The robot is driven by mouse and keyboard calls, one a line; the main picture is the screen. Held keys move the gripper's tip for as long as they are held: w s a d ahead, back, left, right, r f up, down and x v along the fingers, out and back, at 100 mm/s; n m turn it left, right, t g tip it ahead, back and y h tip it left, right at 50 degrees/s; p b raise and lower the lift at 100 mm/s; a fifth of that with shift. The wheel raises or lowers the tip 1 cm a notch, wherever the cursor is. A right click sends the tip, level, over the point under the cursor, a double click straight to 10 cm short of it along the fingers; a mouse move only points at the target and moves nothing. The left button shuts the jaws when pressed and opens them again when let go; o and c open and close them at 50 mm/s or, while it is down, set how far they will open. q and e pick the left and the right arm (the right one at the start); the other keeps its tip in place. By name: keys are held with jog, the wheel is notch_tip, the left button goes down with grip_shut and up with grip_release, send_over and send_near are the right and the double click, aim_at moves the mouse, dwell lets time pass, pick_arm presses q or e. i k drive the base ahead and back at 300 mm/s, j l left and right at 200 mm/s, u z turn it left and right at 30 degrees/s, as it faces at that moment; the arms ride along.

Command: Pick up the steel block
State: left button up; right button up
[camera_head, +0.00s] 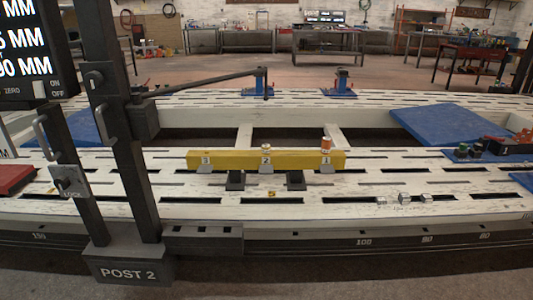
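Several small silver-grey blocks lie on the right part of the white slotted bench (300,212), near its front edge. One block (404,197) is in the middle, one (382,201) is to its left and one (426,198) to its right. A small silvery piece (266,148) also stands on the yellow beam (225,161) above the label 2. I cannot tell which of these is the steel block. Neither of my grippers is in view.
An orange-topped piece (327,145) is on the beam's right end. Blue plates (440,124) and dark knobs (475,150) are at right. Bench around the silver blocks is mostly clear.

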aim_at(404, 198)
jog(key=l, duration=1.5)
